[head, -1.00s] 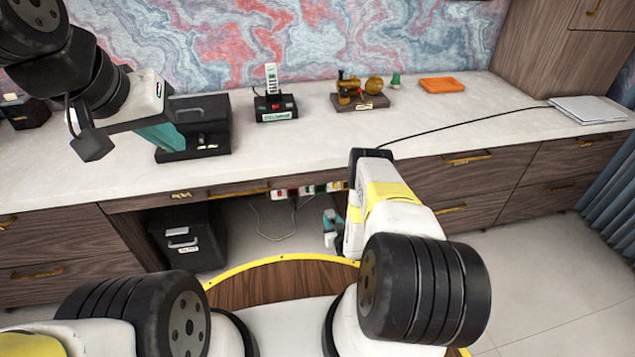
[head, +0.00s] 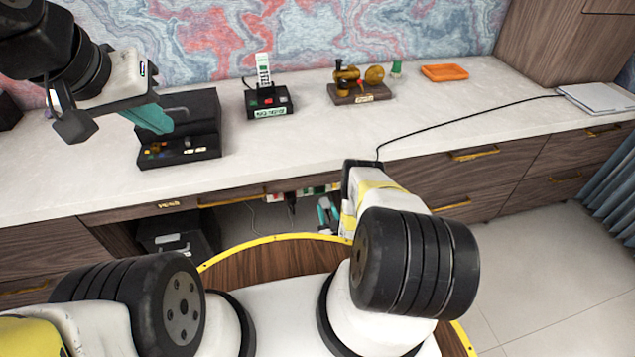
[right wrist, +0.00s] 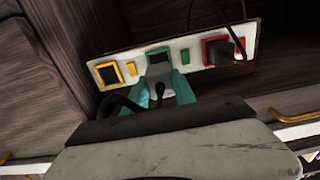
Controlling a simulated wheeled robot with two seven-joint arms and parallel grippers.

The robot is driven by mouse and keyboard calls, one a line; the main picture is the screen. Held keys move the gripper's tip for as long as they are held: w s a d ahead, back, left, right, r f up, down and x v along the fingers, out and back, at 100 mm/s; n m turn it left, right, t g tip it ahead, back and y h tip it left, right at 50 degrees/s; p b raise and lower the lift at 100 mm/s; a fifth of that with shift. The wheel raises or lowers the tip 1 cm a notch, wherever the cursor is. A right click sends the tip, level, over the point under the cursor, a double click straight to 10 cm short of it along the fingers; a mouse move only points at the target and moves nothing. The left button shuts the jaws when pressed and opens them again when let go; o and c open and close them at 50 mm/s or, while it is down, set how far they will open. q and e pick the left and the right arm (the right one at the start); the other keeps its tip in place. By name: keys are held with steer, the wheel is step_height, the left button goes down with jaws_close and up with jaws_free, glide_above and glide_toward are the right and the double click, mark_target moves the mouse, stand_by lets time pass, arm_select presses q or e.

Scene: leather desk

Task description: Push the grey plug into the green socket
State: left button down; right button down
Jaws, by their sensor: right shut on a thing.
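The power strip (right wrist: 102,74) is white, with yellow, green and red sockets in a row. The grey plug (right wrist: 158,88) is in front of the green socket (right wrist: 158,53), whose green rim shows above it. I cannot tell how deep the plug sits. My right gripper (right wrist: 160,86) is shut on the plug, a teal finger on each side. In the head view my right gripper (head: 327,212) is below the desk edge by the strip. My left gripper (head: 152,118) hangs above the black box; its fingers overlap, hiding whether they are open.
A black plug (right wrist: 222,52) sits at the red socket, its cable rising. On the desk (head: 300,145) stand a black box (head: 180,150), a phone on a dock (head: 268,103), a brass model (head: 358,88) and an orange tray (head: 444,72). A dark bin (head: 170,238) stands underneath.

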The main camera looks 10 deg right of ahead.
mark_target(323, 199)
steer(key=shift+w, duration=0.1)
steer(key=shift+w+a, duration=0.1)
steer(key=shift+w, duration=2.65)
steer(key=shift+w, duration=0.55)
steer(key=c, duration=0.9)
jaws_free()
steer(key=shift+c, duration=0.2)
steer(key=s, duration=0.7)
steer(key=shift+s, duration=0.4)
steer(key=shift+f, duration=0.1)
